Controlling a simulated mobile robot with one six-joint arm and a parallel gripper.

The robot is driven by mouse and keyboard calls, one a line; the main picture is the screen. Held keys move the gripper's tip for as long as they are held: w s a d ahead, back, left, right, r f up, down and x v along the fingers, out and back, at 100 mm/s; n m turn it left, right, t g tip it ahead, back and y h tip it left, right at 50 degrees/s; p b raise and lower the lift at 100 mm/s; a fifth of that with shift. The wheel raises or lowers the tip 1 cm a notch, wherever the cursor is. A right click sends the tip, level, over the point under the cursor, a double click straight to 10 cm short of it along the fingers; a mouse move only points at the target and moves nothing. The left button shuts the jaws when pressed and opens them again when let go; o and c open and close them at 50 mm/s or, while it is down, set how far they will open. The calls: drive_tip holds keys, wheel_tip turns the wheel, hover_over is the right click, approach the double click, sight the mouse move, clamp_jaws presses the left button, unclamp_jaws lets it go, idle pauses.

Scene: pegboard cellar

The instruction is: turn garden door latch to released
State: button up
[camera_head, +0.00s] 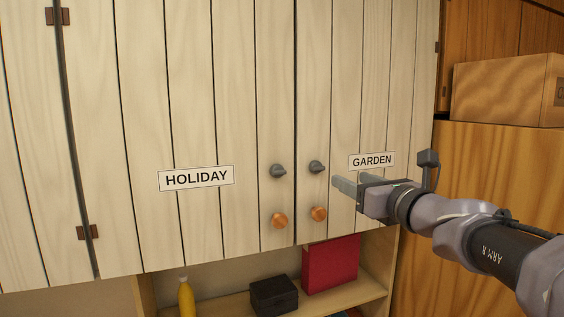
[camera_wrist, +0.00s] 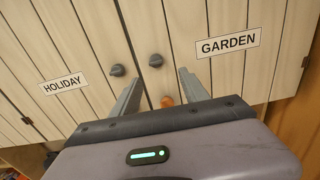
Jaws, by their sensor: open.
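The garden door (camera_head: 345,100) is the pale plank door on the right, with a GARDEN label (camera_head: 372,160). Its latch (camera_head: 317,167) is a small dark grey turn knob near the door's left edge, above a round orange-brown knob (camera_head: 318,214). In the wrist view the garden latch (camera_wrist: 156,60) lies beyond the fingertips, between them in the picture. My gripper (camera_head: 338,184) is open and empty, just right of and slightly below the latch in the head view. It does not appear to touch the latch. The door looks closed.
The holiday door (camera_head: 200,110) on the left has a HOLIDAY label (camera_head: 196,178), its own grey latch (camera_head: 278,171) and orange knob (camera_head: 279,221). Below, a shelf holds a yellow bottle (camera_head: 186,299), a black box (camera_head: 273,295) and a red box (camera_head: 331,265). A cardboard box (camera_head: 506,90) sits at right.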

sight(319, 169)
drive_tip(key=x, duration=0.3)
drive_tip(key=p+x, duration=0.1)
drive_tip(key=x, duration=0.3)
drive_tip(key=a+x, duration=0.1)
drive_tip(key=x, duration=0.2)
drive_tip(key=shift+w+a+f+p, duration=0.1)
drive_tip(key=shift+p, duration=0.25)
drive_tip(key=shift+w, duration=0.35)
drive_tip(key=shift+w+a+f, duration=0.1)
drive_tip(key=shift+w+a, duration=0.3)
drive_tip(key=shift+w, duration=0.25)
drive_tip(key=shift+s+d, duration=0.15)
drive_tip(key=shift+c, duration=1.1)
clamp_jaws()
